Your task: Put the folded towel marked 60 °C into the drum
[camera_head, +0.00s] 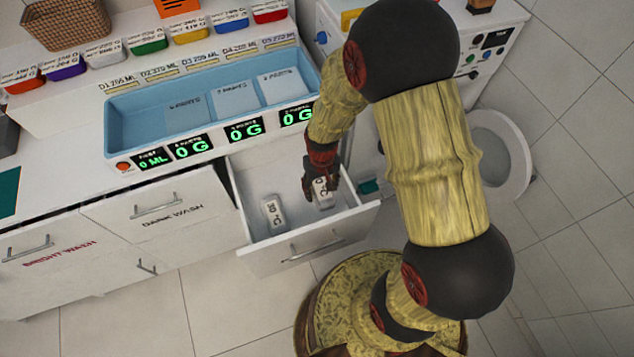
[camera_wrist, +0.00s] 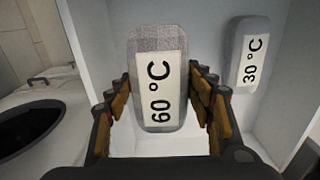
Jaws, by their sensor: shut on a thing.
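The folded towel marked 60 °C (camera_wrist: 160,75) is grey with a white label, and my gripper (camera_wrist: 165,105) is shut on it, one finger at each side. In the head view my gripper (camera_head: 320,180) is inside the open drawer, at its right side, and partly hides the towel (camera_head: 323,193). I cannot tell whether the towel still touches the drawer floor. The washing machine with its round door (camera_head: 497,158) swung open stands to the right; my arm hides the drum opening in the head view.
A second towel marked 30 °C (camera_head: 273,213) lies in the same drawer (camera_head: 290,250), left of my gripper. The drawer walls surround my gripper. A blue tray (camera_head: 150,110) and several small tubs stand on the counter. Tiled floor is clear at the right.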

